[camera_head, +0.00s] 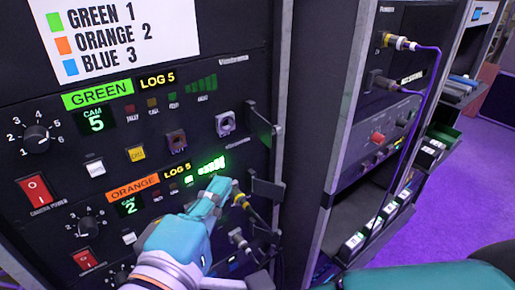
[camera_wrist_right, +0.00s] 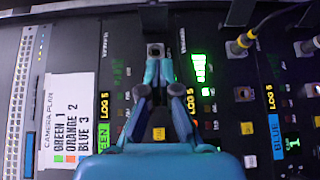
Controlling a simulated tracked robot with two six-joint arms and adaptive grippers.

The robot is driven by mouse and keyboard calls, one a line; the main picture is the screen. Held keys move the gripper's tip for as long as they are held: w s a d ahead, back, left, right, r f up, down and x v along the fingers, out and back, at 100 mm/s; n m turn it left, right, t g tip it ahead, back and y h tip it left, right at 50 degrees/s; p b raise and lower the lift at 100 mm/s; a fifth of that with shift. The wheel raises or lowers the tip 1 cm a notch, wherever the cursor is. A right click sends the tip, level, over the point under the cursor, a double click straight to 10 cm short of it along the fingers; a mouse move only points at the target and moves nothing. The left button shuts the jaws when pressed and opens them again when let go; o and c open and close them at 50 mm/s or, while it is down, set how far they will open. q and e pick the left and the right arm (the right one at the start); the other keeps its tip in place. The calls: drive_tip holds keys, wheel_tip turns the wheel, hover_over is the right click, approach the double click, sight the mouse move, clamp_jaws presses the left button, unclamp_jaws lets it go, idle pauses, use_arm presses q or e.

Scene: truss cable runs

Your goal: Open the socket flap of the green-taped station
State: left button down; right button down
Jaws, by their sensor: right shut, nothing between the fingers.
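The green-taped station is the upper panel in the head view, with a green label (camera_head: 97,94), a lit camera number 5 and a yellow LOG 5 tag. Two small square fittings sit on its right part: a brownish one (camera_head: 176,140) and a pale grey-violet one (camera_head: 225,122). I cannot tell whether a flap is open or closed. My right gripper (camera_head: 220,188) is shut and empty, in front of the orange-taped station just below. In the wrist view its fingertips (camera_wrist_right: 158,68) appear just below a grey square fitting with a dark centre (camera_wrist_right: 155,50); contact cannot be judged.
Handle-like brackets (camera_head: 265,128) stand out at the panel's right edge. A second rack with a purple cable (camera_head: 437,70) stands to the right. Purple floor is open beyond.

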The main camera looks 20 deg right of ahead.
drive_tip(key=p, duration=0.3)
approach(264, 133)
drive_tip(key=w, duration=0.4)
drive_tip(key=shift+w+d+f+t+p, duration=0.15)
drive_tip(key=shift+w+d+p, duration=0.1)
drive_tip(key=shift+d, duration=0.7)
drive_tip(key=shift+w+d+t+p, duration=0.15)
drive_tip(key=shift+w+d+p, duration=0.1)
drive_tip(key=shift+d, duration=0.7)
